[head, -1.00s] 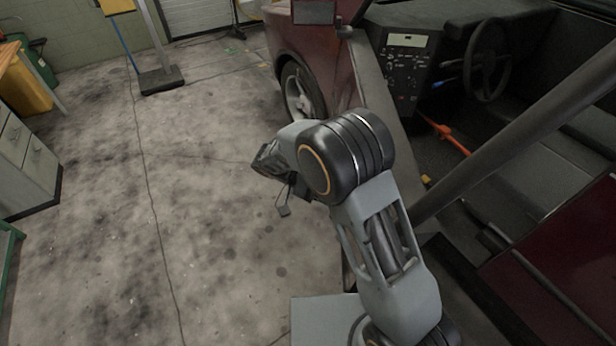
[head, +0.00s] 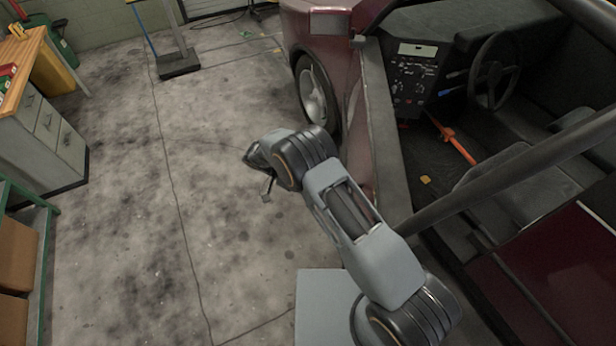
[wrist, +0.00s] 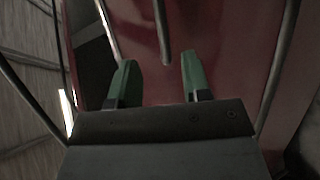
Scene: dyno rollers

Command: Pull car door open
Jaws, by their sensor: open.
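The dark red car (head: 372,75) stands on the right in the head view. Its door (head: 382,130) runs from the mirror back towards the dark pillar, and most of its outer face is hidden by my arm. My gripper (head: 262,182) is beside the car on the left, small and partly hidden by my wrist. In the wrist view my gripper (wrist: 157,82) is open, with two green fingertips apart and nothing between them. A red panel (wrist: 235,60) fills the view ahead. A dark bar (wrist: 162,32) shows beyond the fingers; I cannot tell whether it is the handle.
A grey cabinet (head: 45,135) and a green rack (head: 40,240) stand at the left. A stand with a dark base (head: 180,63) is at the back. The concrete floor (head: 215,230) between cabinet and car is clear. A dark pillar (head: 500,180) crosses the car's opening.

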